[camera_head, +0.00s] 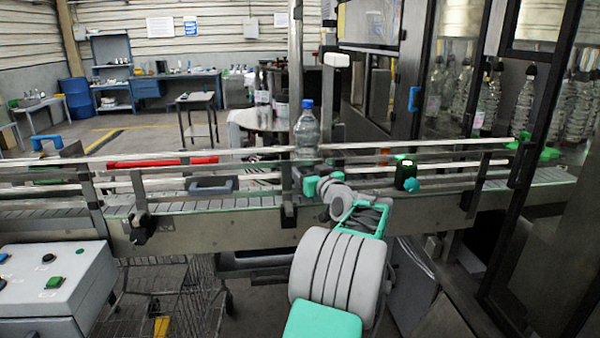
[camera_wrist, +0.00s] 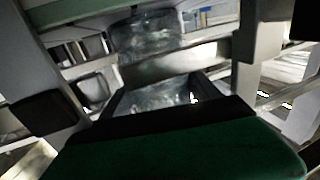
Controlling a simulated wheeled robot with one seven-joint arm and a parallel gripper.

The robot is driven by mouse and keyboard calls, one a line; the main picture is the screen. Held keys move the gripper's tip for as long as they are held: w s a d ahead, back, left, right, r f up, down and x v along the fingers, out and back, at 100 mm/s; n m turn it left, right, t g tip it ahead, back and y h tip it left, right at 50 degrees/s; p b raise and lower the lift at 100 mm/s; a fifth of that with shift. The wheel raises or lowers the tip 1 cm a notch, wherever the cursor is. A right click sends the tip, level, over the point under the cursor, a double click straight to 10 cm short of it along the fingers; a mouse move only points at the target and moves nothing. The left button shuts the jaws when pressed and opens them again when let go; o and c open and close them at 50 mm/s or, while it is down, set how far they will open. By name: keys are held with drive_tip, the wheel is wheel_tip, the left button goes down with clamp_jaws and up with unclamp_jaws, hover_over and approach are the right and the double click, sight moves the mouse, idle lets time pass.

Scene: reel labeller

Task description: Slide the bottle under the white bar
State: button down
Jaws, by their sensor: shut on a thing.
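A clear bottle with a blue cap (camera_head: 307,128) stands upright at the conveyor (camera_head: 240,197), behind the pale guide rails. A long whitish bar (camera_head: 420,145) runs along the conveyor and crosses in front of the bottle's lower part. My gripper (camera_head: 309,184) reaches in from the front, below that bar, and is shut on the bottle low down. In the wrist view the clear bottle (camera_wrist: 146,40) shows above a grey rail, and its lower part shows between my dark fingers (camera_wrist: 160,95). The bottle's base is hidden in the head view.
A metal post (camera_head: 296,60) rises just behind the bottle, with a white block (camera_head: 337,60) to its right. A black sensor with a green light (camera_head: 406,173) sits right of my gripper. A red strip (camera_head: 162,162) lies along the rails at left.

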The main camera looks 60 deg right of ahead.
drive_tip(key=shift+s+d+b, duration=0.3)
drive_tip(key=shift+s+d, duration=1)
drive_tip(key=shift+s, duration=0.2)
drive_tip(key=shift+s+d+b, duration=0.3)
drive_tip(key=shift+s+d, duration=1)
drive_tip(key=shift+s, duration=0.15)
drive_tip(key=shift+b, duration=0.45)
drive_tip(key=shift+c, duration=0.3)
unclamp_jaws()
drive_tip(key=b+v, duration=0.2)
drive_tip(key=v, duration=0.5)
drive_tip(key=shift+f, duration=0.1)
drive_tip(key=shift+s+a, duration=0.25)
drive_tip(key=shift+s, duration=0.1)
